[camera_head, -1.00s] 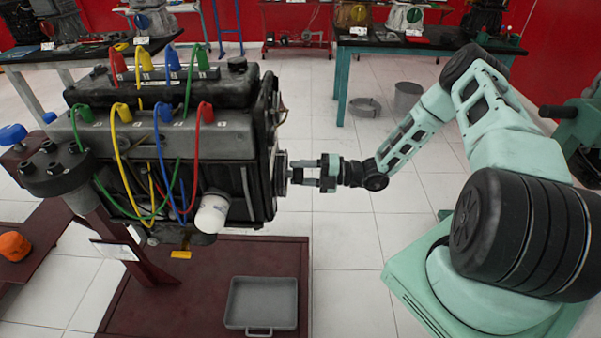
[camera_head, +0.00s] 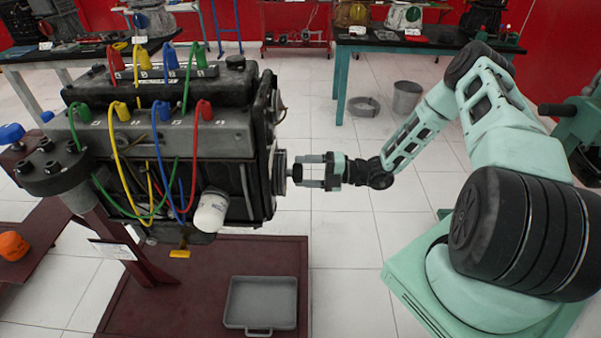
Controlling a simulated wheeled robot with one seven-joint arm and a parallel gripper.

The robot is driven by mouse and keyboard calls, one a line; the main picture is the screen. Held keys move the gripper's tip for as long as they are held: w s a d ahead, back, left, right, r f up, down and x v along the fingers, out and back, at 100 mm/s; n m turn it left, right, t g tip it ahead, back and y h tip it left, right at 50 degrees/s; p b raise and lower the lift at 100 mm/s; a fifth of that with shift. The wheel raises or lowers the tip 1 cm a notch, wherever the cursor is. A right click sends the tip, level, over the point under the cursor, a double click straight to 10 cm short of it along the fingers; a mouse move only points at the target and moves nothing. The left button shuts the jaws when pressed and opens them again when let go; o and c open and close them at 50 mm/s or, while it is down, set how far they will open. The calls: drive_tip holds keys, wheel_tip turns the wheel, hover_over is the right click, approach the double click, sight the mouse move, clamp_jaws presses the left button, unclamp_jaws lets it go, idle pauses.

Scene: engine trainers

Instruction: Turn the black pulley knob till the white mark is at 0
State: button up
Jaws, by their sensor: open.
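The engine (camera_head: 222,132) stands on a dark red stand at the left of centre. Its pulley (camera_head: 280,172) is on the right end face and shows edge-on. The black knob (camera_head: 297,172) sticks out from the pulley's middle toward my gripper. My gripper (camera_head: 303,171) is level with the knob, pointing left, with its two fingers apart, one above and one below the knob's line. I cannot tell whether the fingers touch the knob. The white mark and the 0 do not show from this side.
A grey tray (camera_head: 262,304) lies on the stand's red base (camera_head: 215,262) below the engine. Coloured cables (camera_head: 160,150) hang on the engine's near side. The floor between engine and my base is clear. A grey bucket (camera_head: 407,97) stands behind my arm.

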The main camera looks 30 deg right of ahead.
drive_tip(key=b+v, duration=0.3)
drive_tip(key=v, duration=1.3)
drive_tip(key=shift+a, duration=0.1)
drive_tip(key=s+a+r+n+g+h, duration=0.1)
drive_tip(key=a+r+n+g+h, duration=0.1)
drive_tip(key=a+r+n+g, duration=0.45)
drive_tip(key=s+a+r+n+g+h, duration=0.1)
drive_tip(key=s+a+n+g, duration=0.15)
drive_tip(key=a+n, duration=0.65)
drive_tip(key=s+a+r+n+g+h, duration=0.1)
drive_tip(key=a+r+n+g+h, duration=0.15)
drive_tip(key=a+n+g, duration=0.4)
drive_tip(key=s+a+r+n+t+h, duration=0.2)
drive_tip(key=s+a+r+n+h, duration=0.2)
drive_tip(key=n, duration=1)
drive_tip(key=s+a+r+n+t+h, duration=0.3)
drive_tip(key=s+a+r+n+h, duration=0.2)
drive_tip(key=s+a+n, duration=0.4)
drive_tip(key=s+n, duration=0.2)
drive_tip(key=n, duration=0.3)
drive_tip(key=shift+s+n, duration=0.3)
drive_tip(key=shift+s, duration=0.05)
